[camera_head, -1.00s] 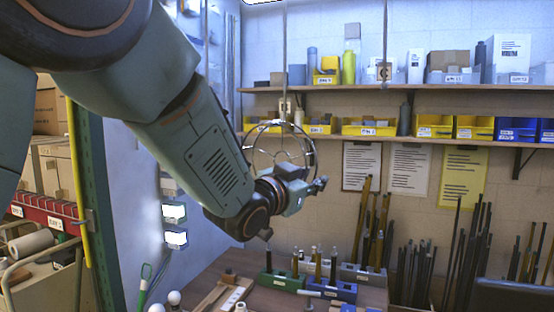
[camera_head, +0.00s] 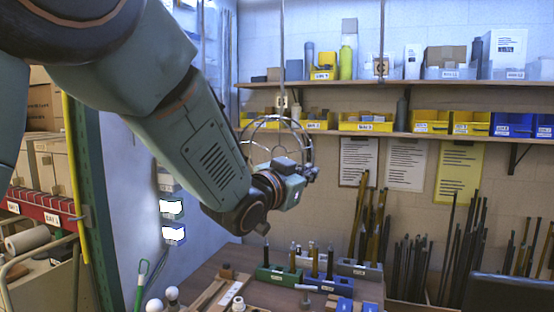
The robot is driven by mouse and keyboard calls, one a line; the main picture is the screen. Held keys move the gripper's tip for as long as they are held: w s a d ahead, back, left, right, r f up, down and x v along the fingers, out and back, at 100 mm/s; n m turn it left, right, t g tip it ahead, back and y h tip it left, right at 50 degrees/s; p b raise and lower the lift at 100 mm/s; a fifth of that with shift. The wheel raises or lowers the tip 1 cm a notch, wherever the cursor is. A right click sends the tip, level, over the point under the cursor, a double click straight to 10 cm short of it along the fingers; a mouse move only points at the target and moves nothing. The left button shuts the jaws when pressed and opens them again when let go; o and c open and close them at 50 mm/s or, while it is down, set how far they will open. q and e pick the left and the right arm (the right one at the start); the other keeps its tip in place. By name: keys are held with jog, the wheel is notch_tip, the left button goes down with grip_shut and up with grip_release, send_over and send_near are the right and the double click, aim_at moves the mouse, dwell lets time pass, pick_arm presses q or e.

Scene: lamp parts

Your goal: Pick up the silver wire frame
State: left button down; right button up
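The silver wire frame (camera_head: 275,118) is a round cage of thin shiny wire. It hangs at the end of a cord in front of the shelves. My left arm and wrist cover its lower left part. My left gripper (camera_head: 310,172) is at the frame's lower right in the picture, in front of it or close to it. I cannot tell whether they touch. Its fingers are small and seen from the side, so their opening is unclear. My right gripper is out of the picture.
A workbench (camera_head: 208,270) below carries a green block (camera_head: 277,275), a blue block (camera_head: 325,285) and small parts. Shelves (camera_head: 420,134) with yellow and blue bins run along the back wall. Dark rods stand at the right. A green rack post (camera_head: 97,200) is at the left.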

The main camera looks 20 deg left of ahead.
aim_at(307, 145)
pick_arm(q)
notch_tip(307, 145, up, 9)
jog(key=shift+b, duration=0.3)
jog(key=shift+r, duration=0.35)
jog(key=shift+w+r, duration=0.1)
jog(key=shift+r, duration=0.1)
